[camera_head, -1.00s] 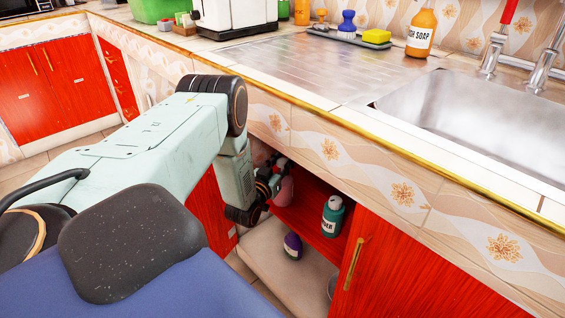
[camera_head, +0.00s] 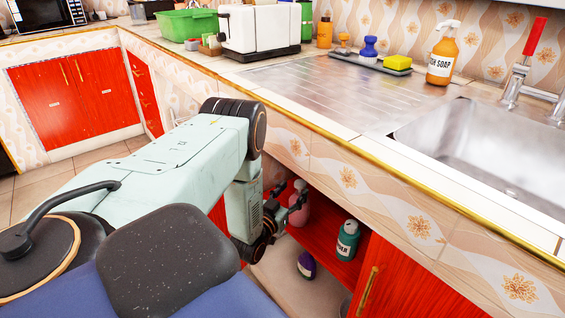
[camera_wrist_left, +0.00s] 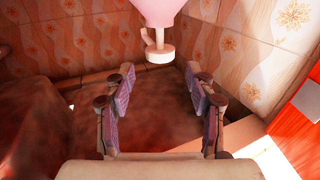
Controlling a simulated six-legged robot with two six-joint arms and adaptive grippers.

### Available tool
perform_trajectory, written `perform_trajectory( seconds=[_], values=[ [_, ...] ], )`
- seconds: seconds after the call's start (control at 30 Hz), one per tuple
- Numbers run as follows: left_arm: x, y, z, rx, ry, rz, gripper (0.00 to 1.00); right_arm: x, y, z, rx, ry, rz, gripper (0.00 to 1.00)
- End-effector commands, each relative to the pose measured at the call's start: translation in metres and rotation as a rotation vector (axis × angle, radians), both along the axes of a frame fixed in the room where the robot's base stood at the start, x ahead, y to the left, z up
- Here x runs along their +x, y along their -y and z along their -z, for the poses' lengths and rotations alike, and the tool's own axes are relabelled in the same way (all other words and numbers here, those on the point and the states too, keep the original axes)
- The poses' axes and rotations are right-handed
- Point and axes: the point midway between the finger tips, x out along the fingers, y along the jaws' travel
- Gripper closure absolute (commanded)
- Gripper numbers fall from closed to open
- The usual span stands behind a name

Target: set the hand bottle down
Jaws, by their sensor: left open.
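A pink bottle (camera_head: 301,212) stands on the red shelf inside the open cupboard under the counter, partly hidden by my left gripper (camera_head: 290,196). The left wrist view shows the pink bottle (camera_wrist_left: 160,12) with its pale pump top (camera_wrist_left: 160,50), at the top of the picture. My left gripper (camera_wrist_left: 160,80) is open, with two purple-padded fingers spread apart and nothing between them. The bottle lies beyond the fingertips. My right gripper is not in view.
A teal bottle (camera_head: 347,240) stands to the right on the same shelf. A purple bottle (camera_head: 306,265) is lower down in the cupboard. A red door (camera_head: 400,290) is at the right, and the tiled counter edge (camera_head: 350,170) runs above the opening.

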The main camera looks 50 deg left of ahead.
Motion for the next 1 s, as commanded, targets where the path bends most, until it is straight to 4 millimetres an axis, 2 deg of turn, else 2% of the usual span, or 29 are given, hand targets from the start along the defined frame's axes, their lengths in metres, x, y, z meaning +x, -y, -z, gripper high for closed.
perform_trajectory(
  seconds=[0.1,0.23,0.47,0.53,0.57,0.67,0.7,0.77,0.8,0.87,0.9,1.0],
  values=[
    [-0.025,0.007,-0.001,0.0,-0.005,0.0,0.45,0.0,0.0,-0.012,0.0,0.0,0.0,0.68],
    [-0.045,0.013,-0.001,0.0,-0.004,0.0,0.45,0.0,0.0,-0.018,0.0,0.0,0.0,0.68],
    [-0.062,0.021,0.001,-0.004,-0.008,0.002,0.45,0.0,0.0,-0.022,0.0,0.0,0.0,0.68],
    [-0.061,0.033,0.009,-0.028,-0.051,0.011,0.45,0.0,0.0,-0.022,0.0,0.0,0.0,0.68],
    [-0.061,0.042,0.015,-0.046,-0.086,0.018,0.45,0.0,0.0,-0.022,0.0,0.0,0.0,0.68],
    [-0.068,0.09,0.045,-0.132,-0.281,0.058,0.45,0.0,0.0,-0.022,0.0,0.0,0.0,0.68],
    [-0.076,0.115,0.058,-0.169,-0.385,0.08,0.45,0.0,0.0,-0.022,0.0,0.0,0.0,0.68],
    [-0.098,0.152,0.076,-0.218,-0.555,0.114,0.45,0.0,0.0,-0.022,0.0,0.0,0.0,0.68],
    [-0.117,0.174,0.085,-0.243,-0.669,0.136,0.45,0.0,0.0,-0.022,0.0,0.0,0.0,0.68],
    [-0.15,0.203,0.095,-0.27,-0.84,0.166,0.45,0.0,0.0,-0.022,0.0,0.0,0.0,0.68],
    [-0.176,0.22,0.098,-0.28,-0.953,0.182,0.45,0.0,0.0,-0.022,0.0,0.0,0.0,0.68],
    [-0.24,0.246,0.096,-0.288,-1.205,0.208,0.45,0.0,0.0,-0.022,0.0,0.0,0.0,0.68]
  ],
)
